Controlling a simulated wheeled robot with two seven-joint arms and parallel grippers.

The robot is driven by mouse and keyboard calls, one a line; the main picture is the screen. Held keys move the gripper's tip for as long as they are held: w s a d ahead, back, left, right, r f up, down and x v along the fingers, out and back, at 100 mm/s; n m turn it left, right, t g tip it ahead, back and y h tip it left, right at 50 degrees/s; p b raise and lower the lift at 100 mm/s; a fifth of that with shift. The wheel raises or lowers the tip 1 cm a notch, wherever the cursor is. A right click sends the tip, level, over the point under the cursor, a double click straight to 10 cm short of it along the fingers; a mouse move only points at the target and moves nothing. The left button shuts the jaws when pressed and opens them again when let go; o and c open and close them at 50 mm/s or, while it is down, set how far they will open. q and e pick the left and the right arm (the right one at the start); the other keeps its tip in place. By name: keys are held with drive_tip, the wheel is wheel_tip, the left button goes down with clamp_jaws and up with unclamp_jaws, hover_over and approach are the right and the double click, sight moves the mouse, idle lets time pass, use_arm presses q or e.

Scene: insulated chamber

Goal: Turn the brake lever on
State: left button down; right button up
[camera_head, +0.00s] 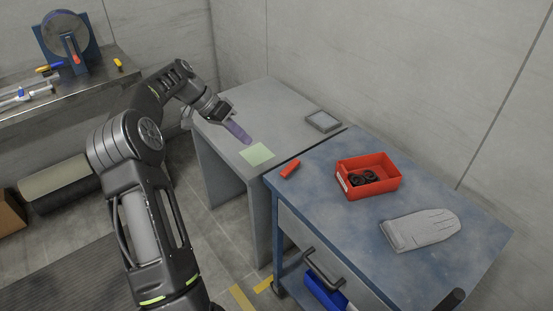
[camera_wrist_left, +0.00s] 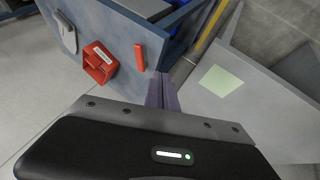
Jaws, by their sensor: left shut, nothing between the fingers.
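A grey disc (camera_head: 68,33) on a blue stand sits on the bench at the upper left in the head view. A small red-orange piece (camera_head: 76,59) at its front may be the brake lever; it is too small to be sure. My left gripper (camera_head: 243,137) is far to the right of it, above the grey table beside a pale green sheet (camera_head: 257,154). Its purple fingers are shut and empty, and they also show in the left wrist view (camera_wrist_left: 162,90). The stand and disc are not in the wrist view. My right gripper is not in view.
A blue cart (camera_head: 330,210) at the right carries a red bin (camera_head: 390,186), a grey glove (camera_head: 421,230) and a red block (camera_head: 290,168). The grey table (camera_head: 225,133) also holds a small grey tray (camera_head: 322,121). The metal bench (camera_head: 100,84) carries small tools.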

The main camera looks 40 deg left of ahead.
sight(290, 170)
use_arm(q)
drive_tip(key=shift+a+f, duration=0.15)
drive_tip(key=w+d+f+p, duration=0.1)
drive_tip(key=d+f, duration=0.1)
drive_tip(key=w+d+f+p, duration=0.1)
drive_tip(key=d+f, duration=0.2)
drive_tip(key=w+d+f+p, duration=0.1)
drive_tip(key=d+f, duration=0.1)
drive_tip(key=d, duration=0.1)
drive_tip(key=shift+w+d+f, duration=0.15)
drive_tip(key=shift+w+f, duration=0.15)
drive_tip(key=shift+f, duration=0.05)
drive_tip(key=shift+d+f, duration=0.15)
drive_tip(key=shift+d, duration=0.15)
idle(0.3)
